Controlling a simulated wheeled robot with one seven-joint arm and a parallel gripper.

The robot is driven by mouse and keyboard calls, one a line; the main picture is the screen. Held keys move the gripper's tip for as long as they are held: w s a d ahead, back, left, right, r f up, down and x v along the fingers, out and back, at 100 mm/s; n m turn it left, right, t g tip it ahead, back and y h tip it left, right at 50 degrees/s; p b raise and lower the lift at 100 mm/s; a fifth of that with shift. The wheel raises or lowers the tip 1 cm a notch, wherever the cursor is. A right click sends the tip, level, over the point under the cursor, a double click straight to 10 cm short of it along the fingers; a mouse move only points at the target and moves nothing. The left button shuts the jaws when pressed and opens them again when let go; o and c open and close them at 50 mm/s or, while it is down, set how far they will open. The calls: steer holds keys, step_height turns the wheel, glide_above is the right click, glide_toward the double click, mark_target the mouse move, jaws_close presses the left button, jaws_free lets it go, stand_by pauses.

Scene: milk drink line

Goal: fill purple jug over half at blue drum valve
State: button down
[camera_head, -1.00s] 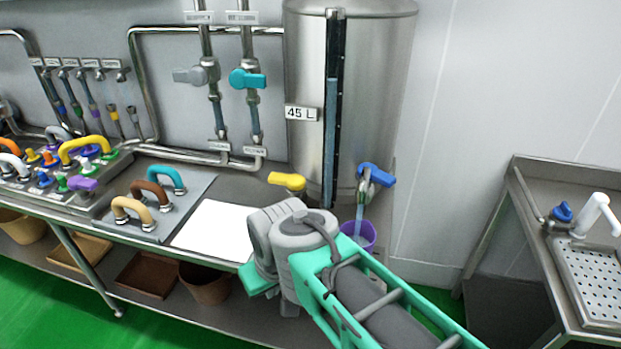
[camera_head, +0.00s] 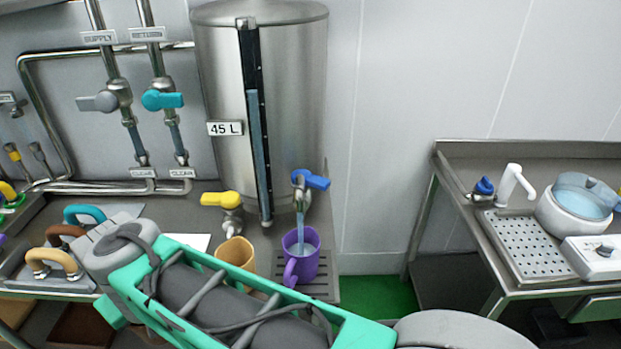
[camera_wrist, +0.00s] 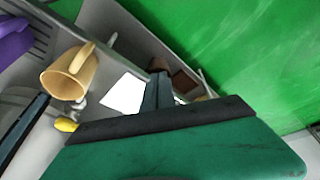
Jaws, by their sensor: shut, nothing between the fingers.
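The purple jug (camera_head: 301,264) stands upright on a slotted drain grate (camera_head: 328,285) at the foot of the steel drum (camera_head: 285,110). The drum's blue valve (camera_head: 312,181) is above the jug, its handle turned sideways, and a pale blue stream (camera_head: 300,221) runs from it into the jug. I cannot tell how high the liquid is inside. Part of the jug shows in the wrist view (camera_wrist: 13,40). My gripper (camera_wrist: 160,117) is shut and empty, apart from the jug; in the head view my arm hides its fingers.
A tan jug (camera_head: 238,252) stands left of the purple one, below the yellow valve (camera_head: 222,199). Looped handles (camera_head: 54,262) stand further left. A separate steel table (camera_head: 480,255) with a tap (camera_head: 512,185) is on the right, with a gap of green floor between.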

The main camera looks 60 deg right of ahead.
steer(key=w+d+r+m+g+h+p, duration=0.1)
steer(key=d+r+m, duration=0.2)
steer(key=d+r, duration=0.45)
steer(key=w+d+r+m+h+p, duration=0.15)
steer(key=d+r+m, duration=0.25)
steer(key=d, duration=0.6)
step_height(320, 180, up, 10)
steer(key=m+g, duration=0.3)
steer(key=m, duration=0.7)
glide_above(312, 181)
steer(key=s+a, duration=0.1)
steer(key=a, duration=0.9)
steer(key=shift+h, duration=0.45)
steer(key=b+x, duration=0.8)
steer(key=x, duration=1.1)
steer(key=shift+f, duration=0.25)
